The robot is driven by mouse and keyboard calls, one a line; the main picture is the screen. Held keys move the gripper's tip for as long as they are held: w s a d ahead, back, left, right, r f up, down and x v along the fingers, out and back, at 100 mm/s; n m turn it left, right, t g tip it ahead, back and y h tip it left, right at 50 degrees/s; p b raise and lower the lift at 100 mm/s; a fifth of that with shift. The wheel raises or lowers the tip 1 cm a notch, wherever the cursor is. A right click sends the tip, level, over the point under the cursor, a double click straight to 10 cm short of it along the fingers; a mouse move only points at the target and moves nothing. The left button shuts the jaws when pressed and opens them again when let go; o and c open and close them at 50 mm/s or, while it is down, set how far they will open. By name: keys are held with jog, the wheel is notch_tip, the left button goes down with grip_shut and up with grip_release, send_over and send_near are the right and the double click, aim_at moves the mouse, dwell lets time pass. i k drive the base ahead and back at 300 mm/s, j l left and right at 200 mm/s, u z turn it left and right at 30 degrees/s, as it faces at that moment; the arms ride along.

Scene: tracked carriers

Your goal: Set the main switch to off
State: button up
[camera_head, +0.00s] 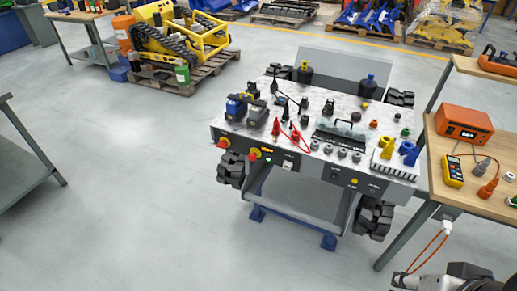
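A tracked carrier (285,185) stands in the middle of the picture, its front panel facing me. Two red rotary knobs sit on the left of this panel: one (223,142) at the far left end, the other (254,154) a little to its right, on a yellow plate. One looks like the main switch, but I cannot tell which, nor read either knob's position. A small green spot (267,160) shows beside the second knob. Part of my arm shows at the bottom right corner, apart from the carrier. I cannot make out my gripper's fingers there.
A wooden bench (463,193) stands close on the carrier's right, with an orange device (464,123) and a yellow meter (454,170). An orange cable (430,248) hangs below it. A grey table (22,160) is at the left. The floor (140,190) between is clear.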

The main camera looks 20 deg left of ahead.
aim_at(222, 144)
jog(key=u, duration=1.45)
jog(key=i+l+z, duration=0.1)
jog(key=i, duration=0.85)
jog(key=i+l+z, duration=0.1)
jog(key=i, duration=0.85)
